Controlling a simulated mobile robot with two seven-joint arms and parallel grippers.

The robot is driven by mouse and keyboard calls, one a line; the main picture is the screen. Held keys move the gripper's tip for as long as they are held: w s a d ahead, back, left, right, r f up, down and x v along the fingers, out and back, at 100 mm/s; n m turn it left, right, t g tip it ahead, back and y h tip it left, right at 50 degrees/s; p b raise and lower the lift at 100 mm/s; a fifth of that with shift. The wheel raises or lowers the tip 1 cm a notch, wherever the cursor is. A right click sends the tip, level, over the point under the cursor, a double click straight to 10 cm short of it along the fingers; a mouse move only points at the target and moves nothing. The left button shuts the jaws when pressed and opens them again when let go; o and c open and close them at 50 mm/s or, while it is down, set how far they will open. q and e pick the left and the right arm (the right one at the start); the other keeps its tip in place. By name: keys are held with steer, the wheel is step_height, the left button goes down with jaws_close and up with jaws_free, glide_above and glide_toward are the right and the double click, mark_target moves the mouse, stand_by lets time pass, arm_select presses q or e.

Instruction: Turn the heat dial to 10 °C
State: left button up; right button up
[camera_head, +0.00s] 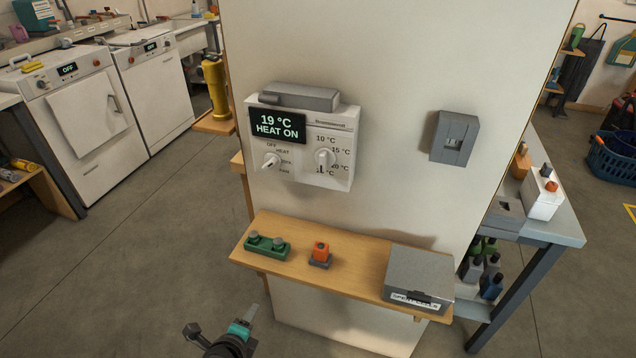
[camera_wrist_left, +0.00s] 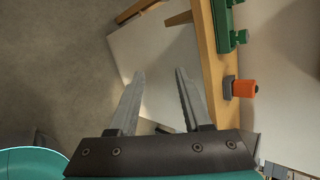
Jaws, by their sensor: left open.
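The white thermostat (camera_head: 337,180) is on the wall panel. Its display (camera_head: 278,125) reads 19 °C, HEAT ON. The heat dial (camera_head: 324,158) is the right knob, with marks around it for 10 °C, 15 °C and 20 °C; its exact setting is too small to tell. The left knob (camera_head: 271,160) has OFF and HEAT marks. My left gripper (camera_head: 250,312) is low in front of the shelf, below and left of the thermostat and apart from it. In the left wrist view its fingers (camera_wrist_left: 158,85) are apart and empty. My right gripper is not in view.
A wooden shelf (camera_head: 340,272) juts out below the thermostat, with a green block (camera_head: 267,247), an orange-topped piece (camera_head: 320,254) and a grey box (camera_head: 418,277). A grey switch box (camera_head: 454,137) is on the wall at right. The floor at left is clear.

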arm_select(q)
steer(key=w+d+r+m+t+h, duration=0.1)
steer(key=w+d+r+m+t, duration=0.1)
steer(key=w+r+m, duration=0.3)
steer(key=w+d+r+m+t, duration=0.1)
steer(key=d+r+m, duration=0.15)
steer(key=r, duration=0.55)
steer(key=m+t+h, duration=0.4)
steer(key=m, duration=0.6)
glide_toward(321, 156)
steer(key=shift+n, duration=0.25)
steer(key=b+x, duration=0.2)
steer(key=x, duration=0.6)
steer(key=shift+w+d, duration=0.1)
steer(key=shift+w, duration=0.1)
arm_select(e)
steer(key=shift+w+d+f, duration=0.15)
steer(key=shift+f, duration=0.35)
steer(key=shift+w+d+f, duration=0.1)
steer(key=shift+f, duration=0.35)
arm_select(q)
jaws_close()
